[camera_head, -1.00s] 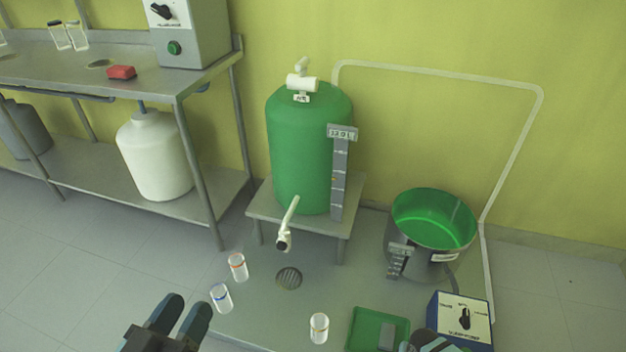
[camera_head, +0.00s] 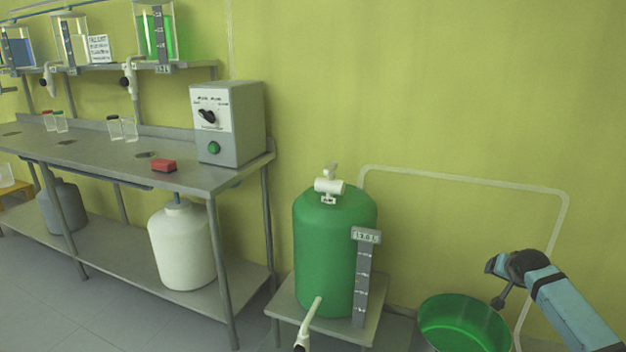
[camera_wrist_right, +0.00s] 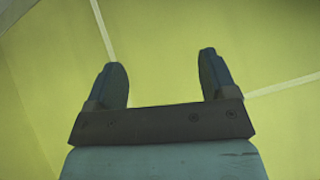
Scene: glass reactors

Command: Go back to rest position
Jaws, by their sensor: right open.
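My right gripper (camera_wrist_right: 163,82) is open and empty in the right wrist view, its two fingers spread apart against the yellow-green wall. In the head view, my right arm (camera_head: 560,305) comes in from the lower right. The arm's end is clear of the pot and of the green tank (camera_head: 325,250). My left gripper is not in the head view.
A steel table (camera_head: 200,178) stands at left with a grey control box (camera_head: 228,125), a red block (camera_head: 164,166) and small jars. A pipe (camera_head: 460,180) runs along the wall.

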